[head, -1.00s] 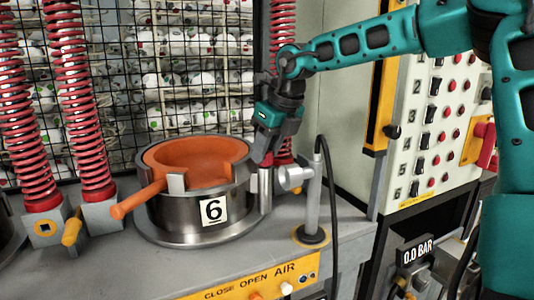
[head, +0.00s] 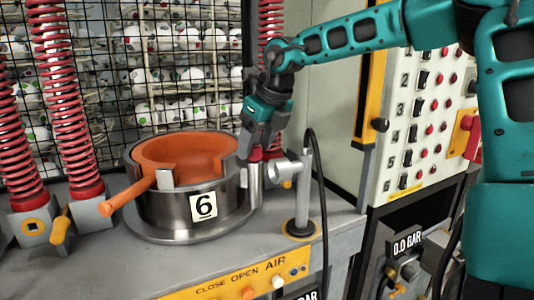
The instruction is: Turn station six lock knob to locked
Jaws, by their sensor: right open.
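Station six is a round steel mould (head: 175,208) marked 6, with an orange inside (head: 185,150) and an orange handle (head: 125,195) out to the left. My right gripper (head: 249,143) is open and points down at the mould's right rear rim. A small red part (head: 256,153) shows just beside its fingers; I cannot tell if they touch it. A silver cylinder on a post (head: 283,170) stands right of the mould, apart from the fingers. I cannot tell which part is the lock knob. My left gripper is not in view.
A yellow handle (head: 60,228) sits at the left near the red springs (head: 75,150). A black hose (head: 322,190) hangs right of the post. A wire cage (head: 130,80) with balls is behind. A switch panel (head: 420,125) stands at the right.

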